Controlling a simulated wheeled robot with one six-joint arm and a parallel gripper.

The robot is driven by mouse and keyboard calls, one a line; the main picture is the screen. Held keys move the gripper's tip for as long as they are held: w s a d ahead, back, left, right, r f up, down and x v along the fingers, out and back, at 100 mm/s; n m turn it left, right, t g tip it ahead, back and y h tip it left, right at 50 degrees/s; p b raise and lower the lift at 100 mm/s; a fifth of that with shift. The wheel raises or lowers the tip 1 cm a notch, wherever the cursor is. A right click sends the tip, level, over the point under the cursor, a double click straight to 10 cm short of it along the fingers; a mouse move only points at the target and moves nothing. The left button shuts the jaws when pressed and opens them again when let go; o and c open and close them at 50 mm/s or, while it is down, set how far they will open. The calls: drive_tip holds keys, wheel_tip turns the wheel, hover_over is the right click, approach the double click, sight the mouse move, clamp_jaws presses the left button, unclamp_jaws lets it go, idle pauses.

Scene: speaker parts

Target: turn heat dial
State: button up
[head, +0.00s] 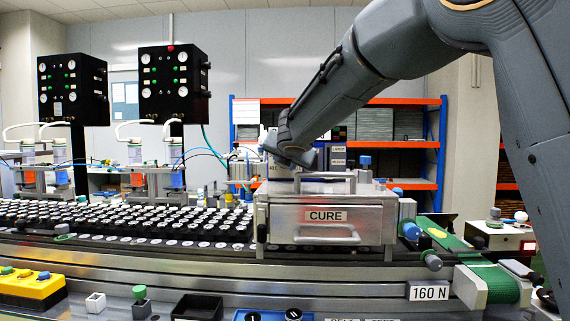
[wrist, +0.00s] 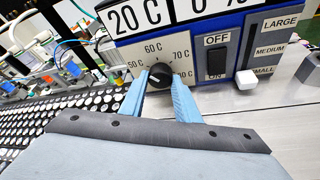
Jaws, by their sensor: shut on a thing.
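The heat dial (wrist: 160,76) is a small round black knob on a pale scale plate (wrist: 143,55) marked 50 C, 60 C and 70 C, on the front of a blue unit. My gripper (wrist: 161,82) has its two light blue fingers shut on the dial, one on each side. I cannot tell exactly where the dial's pointer stands. Above it, a display (wrist: 137,16) reads 20 C.
Right of the dial is a black switch (wrist: 216,62) labelled OFF, then a slider with a white knob (wrist: 246,79) and the marks LARGE, MEDIUM and SMALL. A conveyor with rows of small black parts (head: 130,219) runs left of the CURE box. A green belt (head: 445,236) lies right.

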drive_tip(key=o, duration=1)
drive_tip(key=shift+f, duration=0.1)
drive_tip(key=shift+o, duration=0.2)
drive_tip(key=shift+v, duration=3.95)
drive_tip(key=shift+a, duration=0.1)
